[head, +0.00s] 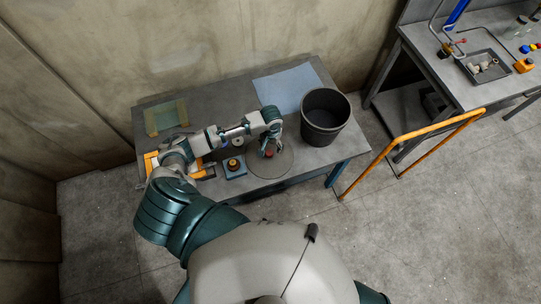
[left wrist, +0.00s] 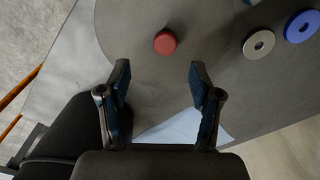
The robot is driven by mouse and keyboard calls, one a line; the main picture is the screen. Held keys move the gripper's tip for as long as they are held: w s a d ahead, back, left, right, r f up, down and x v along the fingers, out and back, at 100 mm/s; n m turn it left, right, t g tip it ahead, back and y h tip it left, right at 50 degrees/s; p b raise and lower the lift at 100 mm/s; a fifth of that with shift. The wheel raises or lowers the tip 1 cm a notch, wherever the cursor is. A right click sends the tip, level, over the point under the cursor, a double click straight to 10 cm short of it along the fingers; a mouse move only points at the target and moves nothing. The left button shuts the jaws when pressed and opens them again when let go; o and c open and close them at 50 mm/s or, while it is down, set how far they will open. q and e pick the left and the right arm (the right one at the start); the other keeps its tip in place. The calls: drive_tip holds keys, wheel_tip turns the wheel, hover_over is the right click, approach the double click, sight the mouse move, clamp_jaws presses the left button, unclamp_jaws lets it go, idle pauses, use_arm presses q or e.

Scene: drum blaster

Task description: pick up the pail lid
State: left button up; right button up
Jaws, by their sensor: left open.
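The pail lid (head: 283,172) is a flat grey disc with a red knob (head: 268,154), lying on the grey table near its front edge. In the left wrist view the lid (left wrist: 130,35) fills the upper middle, with the red knob (left wrist: 165,43) near its centre. My left gripper (head: 270,145) is above the lid, close to the knob. In the left wrist view its fingers (left wrist: 158,72) are spread apart with nothing between them, and the knob shows beyond the fingertips. The dark open pail (head: 325,117) stands upright to the right. My right gripper is not in view.
A blue sheet (head: 285,88) lies behind, and a green mat (head: 166,117) at the back left. The wrist view shows a grey ring (left wrist: 258,44) and a blue ring (left wrist: 301,27). An orange rail (head: 410,140) stands right.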

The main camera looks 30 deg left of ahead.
sight(269, 153)
use_arm(q)
drive_tip(key=f, duration=0.3)
drive_tip(key=shift+w+a, duration=0.2)
drive_tip(key=shift+s+a+f, duration=0.1)
drive_tip(key=shift+a+f, duration=0.15)
drive_tip(key=shift+f, duration=0.35)
wheel_tip(269, 153, down, 4)
drive_tip(key=shift+s+r, duration=0.1)
drive_tip(key=shift+r, duration=0.05)
drive_tip(key=shift+d+f, duration=0.15)
drive_tip(key=shift+f, duration=0.25)
drive_tip(key=c, duration=0.4)
drive_tip(key=shift+a, duration=0.2)
clamp_jaws()
